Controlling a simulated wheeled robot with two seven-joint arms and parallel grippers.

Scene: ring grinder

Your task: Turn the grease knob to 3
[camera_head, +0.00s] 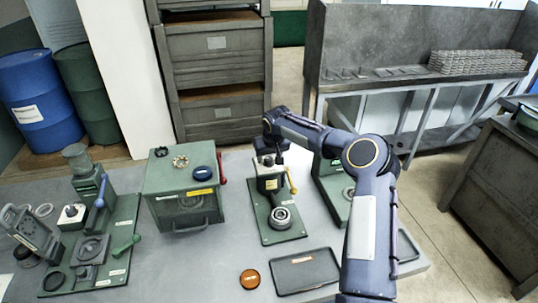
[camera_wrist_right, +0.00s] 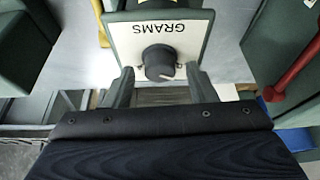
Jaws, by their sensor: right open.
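The grease knob (camera_wrist_right: 160,62) is a small dark round knob on a white plate (camera_wrist_right: 185,35). The plate reads GRAMS, upside down in the right wrist view; I cannot read any scale numbers. In the head view the plate (camera_head: 269,184) belongs to a small green machine (camera_head: 262,214) with a yellow-handled lever. My right gripper (camera_head: 273,152) is over the top of this machine. In the right wrist view its two fingers (camera_wrist_right: 160,88) are apart and point toward the knob, which shows between their tips. I cannot tell whether they touch it. My left gripper is not in view.
A green box (camera_head: 183,205) with a red lever stands left of the machine. Another green machine (camera_head: 328,180) stands close on the right, partly behind my right arm. A dark tray (camera_head: 305,271) and an orange-topped round tin (camera_head: 250,279) lie in front.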

